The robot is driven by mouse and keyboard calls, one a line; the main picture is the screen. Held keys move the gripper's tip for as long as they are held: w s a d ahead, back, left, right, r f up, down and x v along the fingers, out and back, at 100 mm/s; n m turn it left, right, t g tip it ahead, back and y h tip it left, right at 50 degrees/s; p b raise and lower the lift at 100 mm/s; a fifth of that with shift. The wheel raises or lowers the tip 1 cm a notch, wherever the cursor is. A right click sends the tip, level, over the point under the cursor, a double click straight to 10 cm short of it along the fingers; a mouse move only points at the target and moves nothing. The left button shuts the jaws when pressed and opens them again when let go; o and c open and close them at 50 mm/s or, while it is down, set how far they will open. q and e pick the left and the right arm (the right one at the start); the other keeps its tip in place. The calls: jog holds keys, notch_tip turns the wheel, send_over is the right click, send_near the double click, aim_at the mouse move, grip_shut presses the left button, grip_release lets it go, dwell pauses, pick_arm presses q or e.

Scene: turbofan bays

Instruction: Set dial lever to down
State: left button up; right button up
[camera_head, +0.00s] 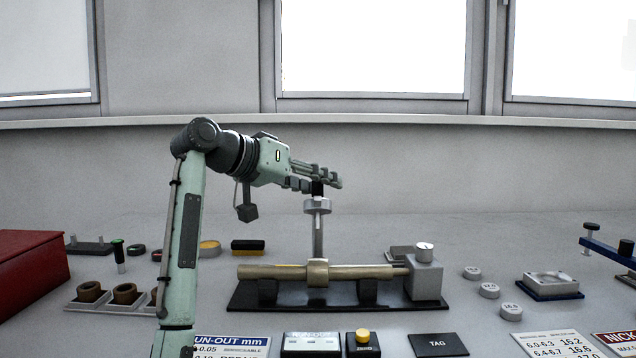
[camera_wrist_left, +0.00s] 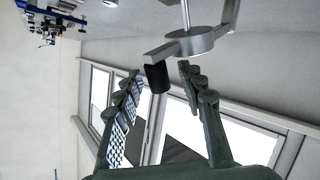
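The dial (camera_head: 317,206) is a round grey disc on top of a thin upright post, above the brass shaft. Its lever ends in a black knob (camera_head: 317,188), which shows just above the disc. My left gripper (camera_head: 318,180) reaches in from the left at the knob's height and partly hides the lever. In the left wrist view the grey dial disc (camera_wrist_left: 187,42) and the black knob (camera_wrist_left: 157,77) show clearly. The knob lies between the tips of the spread left fingers (camera_wrist_left: 160,80), with gaps visible on both sides. My right gripper is not in view.
The brass shaft (camera_head: 345,271) rests on a black base (camera_head: 350,303) below the dial, with a grey block (camera_head: 425,276) at its right end. A red box (camera_head: 28,272) stands at the far left. A blue stand (camera_head: 607,250) is at the far right. Several small parts and cards surround the base.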

pick_arm(q)
grip_shut()
jog(key=shift+f, duration=0.1)
dwell(0.5)
jog(key=f+b, duration=0.1)
jog(key=s+f+t+b, duration=0.1)
jog(key=b, duration=0.1)
jog(key=shift+f+m, duration=0.1)
jog(key=shift+m, duration=0.3)
pick_arm(e)
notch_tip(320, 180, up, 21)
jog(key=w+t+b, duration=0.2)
jog(key=b, duration=0.4)
pick_arm(q)
notch_tip(320, 180, down, 6)
jog(key=s+m+t+h, duration=0.1)
jog(key=s, duration=0.1)
jog(key=shift+s+f+m+t+h, duration=0.15)
jog(key=shift+f+m+t+h, duration=0.15)
jog(key=shift+m, duration=0.1)
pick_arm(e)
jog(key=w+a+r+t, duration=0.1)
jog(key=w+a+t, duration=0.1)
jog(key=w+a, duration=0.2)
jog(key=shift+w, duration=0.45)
